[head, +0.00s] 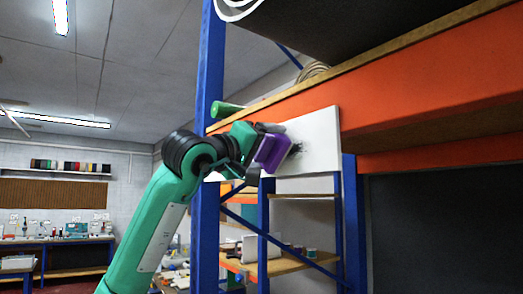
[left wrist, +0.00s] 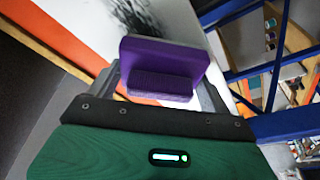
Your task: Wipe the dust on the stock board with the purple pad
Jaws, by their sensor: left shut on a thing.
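The stock board (head: 322,140) is a white panel fixed on the front of the orange shelf beam. A dark smudge of dust (head: 296,150) shows on its left part, and it also shows in the left wrist view (left wrist: 137,14). My left gripper (head: 252,148) is shut on the purple pad (head: 272,153). In the left wrist view the pad (left wrist: 165,62) stands between the fingers, its flat face toward the board. It overlaps the dust's edge; I cannot tell whether it touches the board. My right gripper is not in view.
The orange beam (head: 440,88) runs across the upper right, with a dark roll (head: 350,30) above it. A blue upright (head: 208,110) stands beside my left arm. Lower shelves (head: 290,262) and a far workbench (head: 70,243) lie behind.

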